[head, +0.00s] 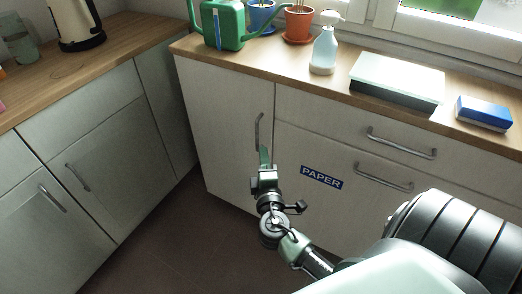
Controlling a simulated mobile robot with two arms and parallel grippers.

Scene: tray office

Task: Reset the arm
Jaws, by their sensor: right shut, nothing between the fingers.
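My right gripper (264,157) is in front of the cupboard door (230,135), with its fingertips pointing up, a little below the vertical door handle (258,131) in the picture. Its fingers are closed together and hold nothing. The right arm comes in from the lower right. I cannot tell how far the fingertips are from the door. My left gripper is not in view.
The counter (350,92) bears a green watering can (222,25), potted plants (298,22), a spray bottle (323,52), a box-like tray (397,78) and a blue-white box (484,112). A drawer labelled PAPER (321,177) is shut. Another counter (115,50) stands left. Floor between is clear.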

